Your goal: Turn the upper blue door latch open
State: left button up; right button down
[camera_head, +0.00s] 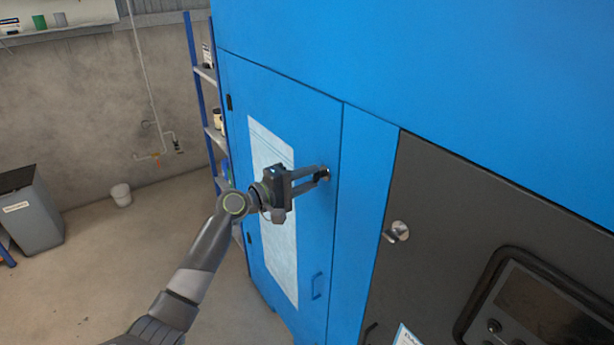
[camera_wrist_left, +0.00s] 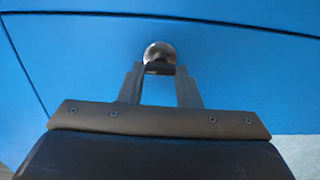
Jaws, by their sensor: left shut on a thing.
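The upper latch (camera_head: 327,173) sits near the right edge of the blue door (camera_head: 312,230). In the left wrist view the latch (camera_wrist_left: 159,53) shows as a round metal base with a dark part in front of it. My left gripper (camera_head: 322,176) reaches it from the left in the head view. In the left wrist view the fingertips (camera_wrist_left: 160,70) are at either side of the dark part, and the gripper is shut on it. The fingers hide much of the latch, so its exact angle is hard to tell. My right gripper is not in view.
A dark panel (camera_head: 440,215) with another metal latch (camera_head: 397,232) is to the right. A shelf rack (camera_head: 205,75), grey bin (camera_head: 32,212) and white bucket (camera_head: 121,194) stand at left.

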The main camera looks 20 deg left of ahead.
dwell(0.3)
pick_arm(q)
jog(key=o, duration=1)
jog(key=shift+s+a, duration=0.1)
jog(key=shift+b+v, duration=3.2)
jog(key=shift+v, duration=5.4)
jog(key=shift+f, duration=0.1)
